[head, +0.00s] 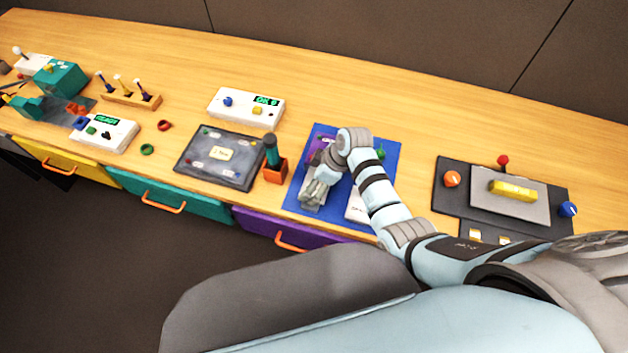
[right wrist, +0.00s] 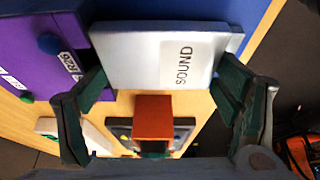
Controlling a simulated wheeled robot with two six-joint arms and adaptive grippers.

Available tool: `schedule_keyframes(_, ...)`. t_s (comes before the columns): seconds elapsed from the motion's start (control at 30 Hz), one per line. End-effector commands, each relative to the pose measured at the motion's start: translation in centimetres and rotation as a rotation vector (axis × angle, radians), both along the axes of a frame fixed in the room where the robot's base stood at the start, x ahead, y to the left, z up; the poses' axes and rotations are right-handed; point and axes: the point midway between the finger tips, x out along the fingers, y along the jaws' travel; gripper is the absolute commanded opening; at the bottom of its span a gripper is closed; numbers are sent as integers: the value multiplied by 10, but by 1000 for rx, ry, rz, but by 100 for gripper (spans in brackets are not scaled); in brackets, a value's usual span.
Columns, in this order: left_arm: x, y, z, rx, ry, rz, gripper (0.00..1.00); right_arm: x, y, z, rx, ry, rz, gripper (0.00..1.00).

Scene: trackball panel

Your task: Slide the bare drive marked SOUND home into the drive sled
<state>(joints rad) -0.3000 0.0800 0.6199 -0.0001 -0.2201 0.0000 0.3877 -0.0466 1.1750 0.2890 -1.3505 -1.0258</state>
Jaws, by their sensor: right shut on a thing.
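The bare drive marked SOUND (right wrist: 140,55) is a flat pale slab with a white label. My right gripper (right wrist: 163,82) is shut on it, one dark green finger at each side. In the head view my right gripper (head: 316,188) is low over the left part of the blue mat (head: 298,196) and hides most of the drive. A purple unit (right wrist: 68,60) with a blue knob and a white label lies beside the drive, left of it in the right wrist view. I cannot tell for sure whether it is the drive sled. My left gripper is out of view.
A white item (head: 356,207) lies on the mat's right part, partly behind my arm. An orange holder (head: 275,172) with a teal-handled tool stands just left of the mat. A dark panel (head: 220,157) lies farther left, a trackball panel (head: 452,190) right.

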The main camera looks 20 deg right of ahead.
Motion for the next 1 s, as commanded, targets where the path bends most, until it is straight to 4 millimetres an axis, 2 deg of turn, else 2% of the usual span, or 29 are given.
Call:
schedule_keyframes(0.07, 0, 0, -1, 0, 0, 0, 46, 1, -1, 0, 0, 0, 0, 57)
schedule_keyframes(0.1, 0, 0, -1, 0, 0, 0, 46, 1, -1, 0, 0, 0, 0, 89)
schedule_keyframes(0.17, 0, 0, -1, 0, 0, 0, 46, 1, -1, 0, 0, -1, 0, 99)
schedule_keyframes(0.87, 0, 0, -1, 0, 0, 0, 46, 1, -1, 0, -1, 0, 0, 100)
schedule_keyframes(1.0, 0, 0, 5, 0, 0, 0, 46, 1, -1, 6, -1, 0, 0, 100)
